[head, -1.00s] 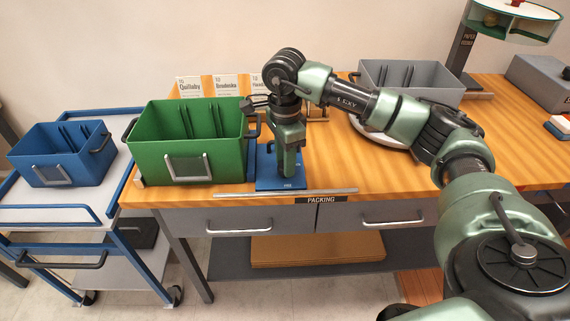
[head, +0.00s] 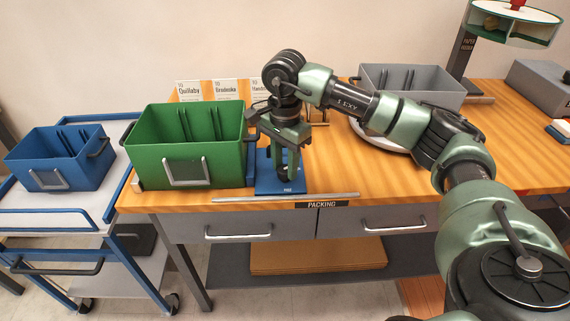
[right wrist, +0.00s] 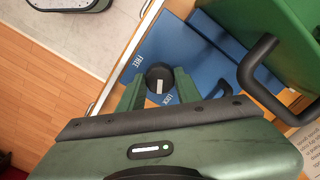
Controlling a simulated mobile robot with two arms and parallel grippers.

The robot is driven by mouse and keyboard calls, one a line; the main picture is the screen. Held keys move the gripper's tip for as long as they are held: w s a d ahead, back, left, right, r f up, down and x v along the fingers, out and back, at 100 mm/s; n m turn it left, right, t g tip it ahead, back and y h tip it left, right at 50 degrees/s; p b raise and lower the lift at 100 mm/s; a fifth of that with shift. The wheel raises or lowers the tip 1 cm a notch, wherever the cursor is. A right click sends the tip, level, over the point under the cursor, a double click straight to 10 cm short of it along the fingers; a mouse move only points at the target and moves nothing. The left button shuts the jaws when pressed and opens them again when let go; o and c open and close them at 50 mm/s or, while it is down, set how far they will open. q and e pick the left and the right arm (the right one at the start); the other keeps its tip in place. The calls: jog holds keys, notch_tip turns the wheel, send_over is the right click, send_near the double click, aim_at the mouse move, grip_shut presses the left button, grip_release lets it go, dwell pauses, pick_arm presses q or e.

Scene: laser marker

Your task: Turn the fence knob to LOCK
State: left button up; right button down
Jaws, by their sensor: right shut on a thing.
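The fence knob (right wrist: 160,76) is round and black with a white mark, on a blue plate (head: 266,185) at the front of the packing bench. In the right wrist view, FREE is lettered on the plate (right wrist: 150,50) above left of the knob, and LOCK just below it. The white mark is on the knob's side nearer LOCK; I cannot tell whether it lines up exactly. My right gripper (head: 285,174) points down with its fingers on both sides of the knob, shut on it. It also shows in the right wrist view (right wrist: 160,88). My left gripper is out of view.
A green bin (head: 150,145) stands close left of the blue plate, its black handle near my gripper. A blue bin (head: 50,172) sits on a cart at the left. A grey bin (head: 415,80) stands behind my right arm. A metal bar (head: 240,198) runs along the bench front.

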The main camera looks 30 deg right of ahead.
aim_at(285, 169)
jog(key=shift+w+r, duration=0.1)
jog(key=shift+r, duration=0.05)
jog(key=c, duration=1)
grip_release()
notch_tip(285, 169, up, 8)
jog(key=shift+f, duration=0.15)
